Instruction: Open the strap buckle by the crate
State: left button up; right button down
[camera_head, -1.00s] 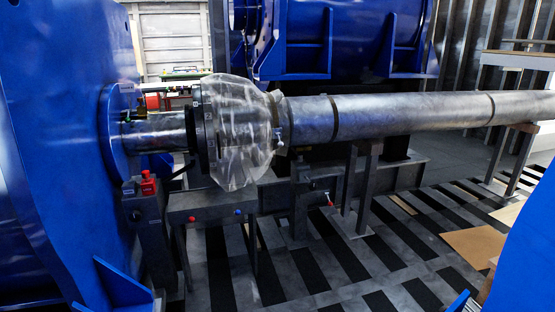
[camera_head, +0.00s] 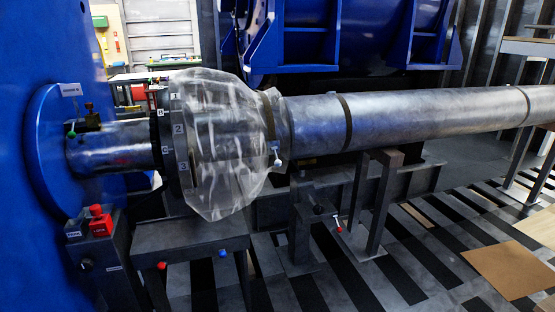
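A clear plastic wrap (camera_head: 222,145) covers the flanged joint of a long grey shaft (camera_head: 420,112). A brown strap (camera_head: 269,118) goes around the wrap's right end. A small pale buckle or lever (camera_head: 277,158) hangs at the strap's lower front; I cannot tell whether it is open or shut. A second dark band (camera_head: 346,122) goes around the shaft farther right. I cannot make out a crate. Neither of my grippers is in view.
A blue housing (camera_head: 60,40) stands at the left, with a red-button box (camera_head: 100,226) beside it. A grey bench (camera_head: 190,236) with red and blue knobs is below the joint. Shaft supports (camera_head: 375,200) stand right of it. A brown sheet (camera_head: 512,268) lies on the striped floor.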

aim_at(278, 163)
jog(key=i, duration=1.85)
jog(key=u, duration=0.45)
